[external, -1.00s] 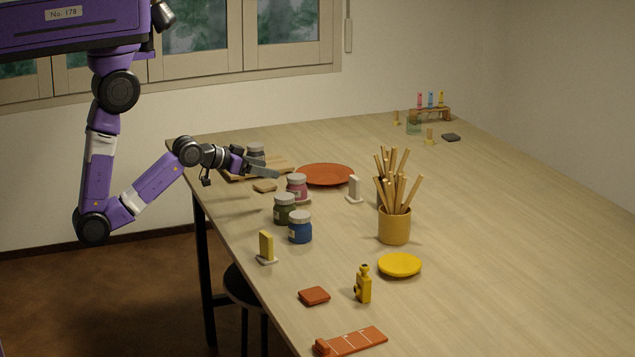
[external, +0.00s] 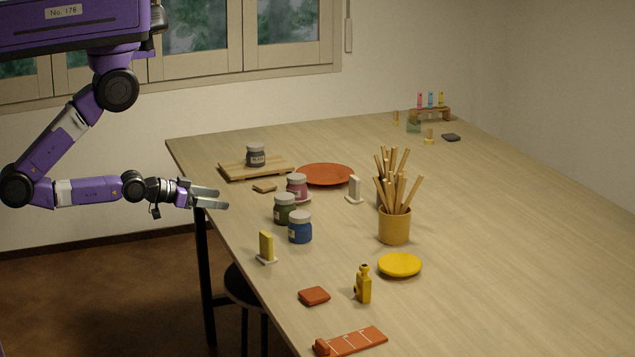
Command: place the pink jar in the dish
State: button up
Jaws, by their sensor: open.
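The pink jar (external: 297,190), with a grey lid, stands upright among the jars near the left side of the table. A small pale pink dish (external: 306,202) shows as a thin rim at its foot; the jar appears to stand in it, and hides most of it. My gripper (external: 221,198) is open and empty, left of the pink jar and clear of it, by the table's left edge. Its two fingers point right with a gap between them.
A green jar (external: 284,208) and a blue jar (external: 300,228) stand in front of the pink jar. Behind are a grey jar (external: 256,155) on a wooden board (external: 232,171) and an orange plate (external: 325,174). A white upright block (external: 355,188) and a pot of sticks (external: 394,226) stand to the right.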

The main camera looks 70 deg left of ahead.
jog(key=f+v, duration=0.1)
jog(key=v, duration=0.9)
jog(key=shift+s+d+h, duration=0.2)
jog(key=shift+h, duration=0.1)
